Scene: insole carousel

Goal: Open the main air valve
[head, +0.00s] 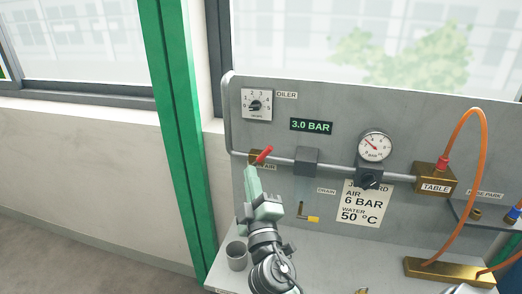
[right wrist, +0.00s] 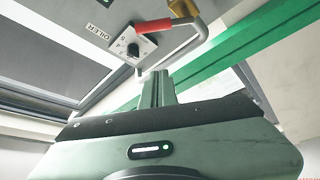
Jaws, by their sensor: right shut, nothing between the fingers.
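The air valve has a brass body (head: 254,157) on the left part of the grey pipe, above a label ending in "AIR". Its red lever (head: 265,154) slants up to the right, at an angle to the pipe. In the right wrist view the red lever (right wrist: 154,26) and brass body (right wrist: 181,8) are at the top, beyond the fingers. My right gripper (head: 250,168) is shut and empty, its fingertips just below the valve; these fingers also show in the wrist view (right wrist: 157,74). I cannot tell if they touch the valve. My left gripper is not in view.
The panel carries an oiler dial (head: 257,105), a "3.0 BAR" display (head: 311,126), a pressure gauge (head: 375,146) and a brass "TABLE" block (head: 435,179) with an orange hose (head: 483,138). A yellow-handled drain valve (head: 312,218) and a grey cup (head: 237,258) are lower down.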

